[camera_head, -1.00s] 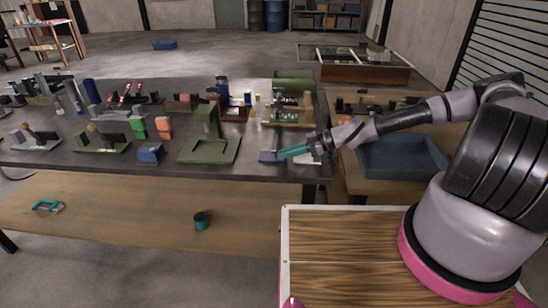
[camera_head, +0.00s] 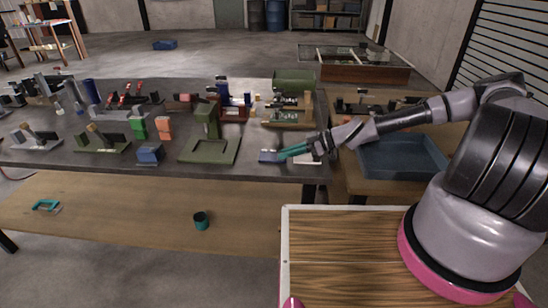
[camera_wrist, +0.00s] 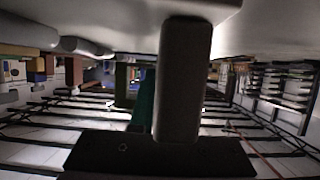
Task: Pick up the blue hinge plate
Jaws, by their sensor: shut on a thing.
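The fingers cover the middle of the plate. I cannot tell whether the plate is clear of the bench top. In the wrist view a teal finger (camera_wrist: 144,102) shows beside a large dark grey shape; the plate is not clearly made out there.
A green stand with a square base (camera_head: 209,151) and a small blue block (camera_head: 150,153) stand to the left on the bench. A wooden fixture (camera_head: 288,116) stands behind my gripper. A blue tray (camera_head: 402,174) sits on the table to the right.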

